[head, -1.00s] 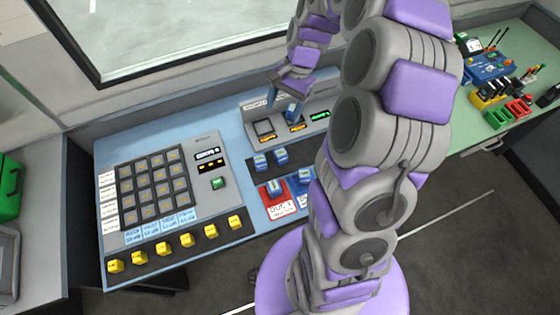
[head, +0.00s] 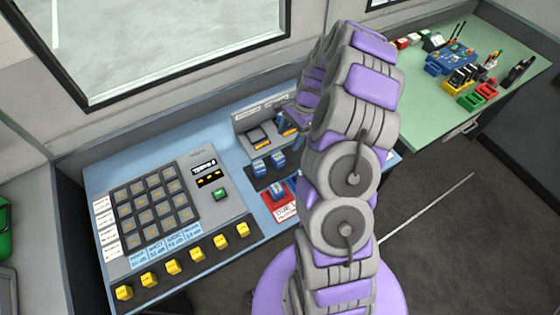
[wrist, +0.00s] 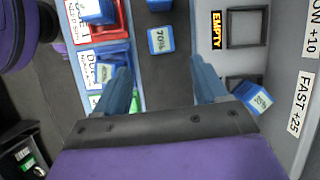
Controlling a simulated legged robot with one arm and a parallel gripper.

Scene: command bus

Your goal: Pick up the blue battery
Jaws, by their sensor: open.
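Several blue batteries are in view, and I cannot tell which one is meant. In the wrist view, one marked 70% (wrist: 160,40) lies on the dark strip, just ahead of the gap between my fingers. Another (wrist: 255,98) sits tilted at a slot, just outside the right finger. One more (wrist: 98,10) is at the red dock, and one (wrist: 110,72) is partly behind the left finger. My gripper (wrist: 160,72) is open, with nothing between its fingers. In the head view, two batteries (head: 260,167) (head: 278,160) stand on the dark strip; my arm hides most of the gripper.
A keypad panel (head: 157,207) with a row of yellow blocks (head: 197,254) fills the console's left. The charger panel (wrist: 280,45) has a slot marked EMPTY. A green table (head: 430,110) with coloured items stands at right. Windows are behind the console.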

